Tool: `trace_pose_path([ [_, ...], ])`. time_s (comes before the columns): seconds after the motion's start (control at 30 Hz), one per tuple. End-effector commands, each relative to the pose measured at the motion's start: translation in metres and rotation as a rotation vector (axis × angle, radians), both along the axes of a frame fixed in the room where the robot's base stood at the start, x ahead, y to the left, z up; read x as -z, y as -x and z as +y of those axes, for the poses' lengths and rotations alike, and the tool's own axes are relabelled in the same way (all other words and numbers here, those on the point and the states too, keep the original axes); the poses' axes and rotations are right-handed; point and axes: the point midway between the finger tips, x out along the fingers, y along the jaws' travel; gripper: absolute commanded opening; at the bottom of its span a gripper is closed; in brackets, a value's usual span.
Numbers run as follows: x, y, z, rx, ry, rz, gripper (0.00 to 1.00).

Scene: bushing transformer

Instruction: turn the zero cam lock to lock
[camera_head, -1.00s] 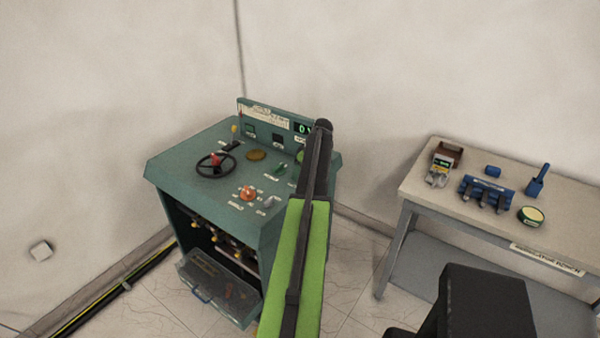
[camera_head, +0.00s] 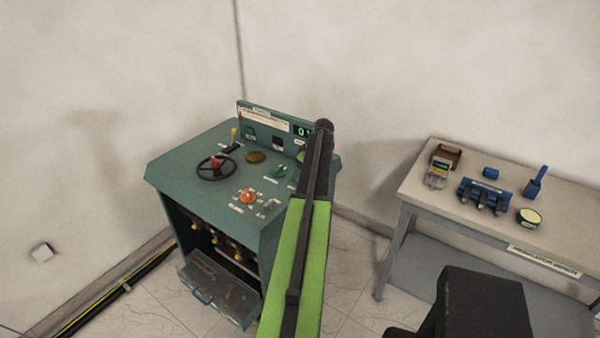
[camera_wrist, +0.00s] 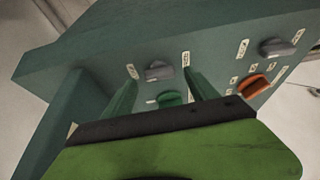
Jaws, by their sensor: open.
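The green control console (camera_head: 190,160) carries several knobs, with small labels I cannot read, so I cannot tell for sure which is the zero cam lock. In the wrist view my gripper (camera_wrist: 161,79) is open over the panel. A grey knob (camera_wrist: 158,71) shows between its fingertips, apparently untouched, and a green knob (camera_wrist: 170,98) lies nearer the palm, partly hidden. An orange knob (camera_wrist: 255,86) and another grey knob (camera_wrist: 277,46) lie to the right of the fingers. In the head view my arm hides the console's right part and the gripper.
A black handwheel (camera_head: 215,167) with a red centre stands on the console's left. An open tray (camera_head: 220,290) juts out low in front. A bench (camera_head: 440,205) with blue tools stands at the right. Bare walls rise behind the console.

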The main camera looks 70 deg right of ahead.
Motion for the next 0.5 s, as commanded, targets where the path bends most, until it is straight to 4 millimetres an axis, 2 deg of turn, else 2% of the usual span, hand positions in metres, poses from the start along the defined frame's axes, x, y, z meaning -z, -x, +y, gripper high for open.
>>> trace_pose_path([
  [0.03, -0.016, 0.003, 0.001, 0.001, 0.000, 0.000, 0.67],
  [0.5, -0.122, 0.044, 0.012, 0.001, 0.000, 0.000, 0.67],
])
